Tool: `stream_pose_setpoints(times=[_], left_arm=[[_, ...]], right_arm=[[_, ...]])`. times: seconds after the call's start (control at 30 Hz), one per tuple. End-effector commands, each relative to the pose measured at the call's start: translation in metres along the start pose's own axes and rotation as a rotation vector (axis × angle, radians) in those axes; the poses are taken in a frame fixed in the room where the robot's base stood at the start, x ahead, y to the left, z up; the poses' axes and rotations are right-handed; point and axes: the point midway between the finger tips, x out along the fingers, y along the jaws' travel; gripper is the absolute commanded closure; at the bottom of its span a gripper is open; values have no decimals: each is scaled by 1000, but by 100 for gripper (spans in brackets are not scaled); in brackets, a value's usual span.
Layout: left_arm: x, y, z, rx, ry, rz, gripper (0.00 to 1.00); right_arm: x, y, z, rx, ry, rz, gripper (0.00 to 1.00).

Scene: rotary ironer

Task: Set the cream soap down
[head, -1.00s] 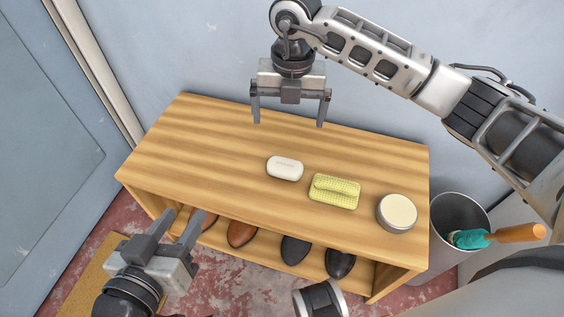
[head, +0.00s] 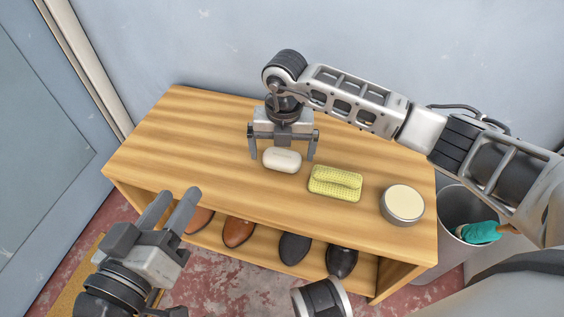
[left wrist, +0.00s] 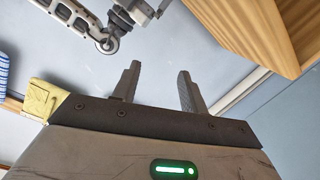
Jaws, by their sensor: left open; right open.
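The cream soap (head: 282,160), a pale rounded bar, lies flat on the wooden bench top (head: 180,130) near the middle. My right gripper (head: 282,154) is open and low over the bench at the soap. Its two fingers stand apart to the left and right of the soap, with a gap visible on each side. I cannot tell whether the fingertips touch the wood. My left gripper (head: 175,200) is open and empty in front of the bench's front left part. Its spread fingers also show in the left wrist view (left wrist: 158,85).
Several shoes (head: 238,231) are on the shelf below. A grey bin (head: 455,215) stands at the right. The bench's left part is clear.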

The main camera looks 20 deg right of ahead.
Motion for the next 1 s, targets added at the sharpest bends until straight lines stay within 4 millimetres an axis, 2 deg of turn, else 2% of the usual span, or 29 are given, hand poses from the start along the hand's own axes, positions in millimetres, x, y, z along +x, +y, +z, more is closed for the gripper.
stream_pose_setpoints(times=[0.03, 0.1, 0.33, 0.5, 0.57, 0.6, 0.83, 1.0], left_arm=[[1, 1, -1, -11, 17, 12, 57], [1, 4, -7, -21, 36, 24, 57], [0, 6, -13, -24, 49, 32, 57], [0, 6, -13, -23, 47, 31, 57], [0, 6, -12, -23, 46, 30, 57], [0, 6, -12, -23, 45, 30, 57], [0, 5, -10, -23, 37, 26, 57], [0, 5, -11, -8, 30, 16, 57]], right_arm=[[12, 0, 0, 2, 1, -1, 0], [17, 0, 0, 2, 1, 0, 0], [17, 0, 0, 1, 0, 0, 0], [16, 0, 0, 1, 0, 0, 45], [16, 0, 0, 1, 0, 0, 45], [16, 0, 1, 1, -1, 0, 49], [14, 0, 1, 1, -1, 0, 49], [1, 0, 1, 1, -3, 2, 49]])
